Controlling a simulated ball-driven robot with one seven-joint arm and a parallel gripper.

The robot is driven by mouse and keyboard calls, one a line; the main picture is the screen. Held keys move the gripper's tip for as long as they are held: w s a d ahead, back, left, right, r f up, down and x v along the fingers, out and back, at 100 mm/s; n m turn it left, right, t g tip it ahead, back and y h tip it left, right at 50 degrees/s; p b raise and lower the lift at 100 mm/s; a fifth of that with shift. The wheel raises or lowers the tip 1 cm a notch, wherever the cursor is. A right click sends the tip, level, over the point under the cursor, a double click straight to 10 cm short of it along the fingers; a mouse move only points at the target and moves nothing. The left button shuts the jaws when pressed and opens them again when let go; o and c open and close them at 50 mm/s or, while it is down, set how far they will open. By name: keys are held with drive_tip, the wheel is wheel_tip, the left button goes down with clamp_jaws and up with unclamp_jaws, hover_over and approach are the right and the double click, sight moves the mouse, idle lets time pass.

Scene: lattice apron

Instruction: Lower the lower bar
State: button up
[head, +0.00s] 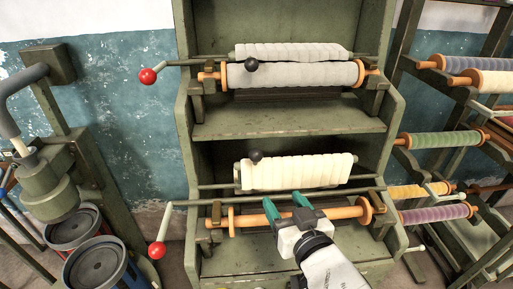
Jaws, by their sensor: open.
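In the head view, a lower metal bar (215,202) runs across the front of the green stand. A crank arm at its left end carries a red ball (157,250). Behind it sits a cream padded bar (310,170) with a black knob (256,156). Below it lies an orange spindle (247,220) with round end discs and no cloth on it. My gripper (285,205) has teal fingers spread apart and empty, over the middle of the spindle and metal bar. The fingers hide part of both; I cannot tell whether they touch.
An upper cloth roll (300,75) with its own black knob and red-ball crank (148,76) sits above. A middle shelf (290,122) is bare. A rack of coloured rolls (440,141) stands close on the right. Lidded bins (95,262) stand at lower left.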

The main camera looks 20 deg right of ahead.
drive_tip(key=t, duration=0.2)
approach(259, 159)
drive_tip(key=w, duration=0.4)
drive_tip(key=w+p, duration=0.1)
drive_tip(key=w, duration=0.3)
drive_tip(key=w+p, duration=0.1)
drive_tip(key=w, duration=0.2)
drive_tip(key=shift+w+d, duration=0.4)
clamp_jaws()
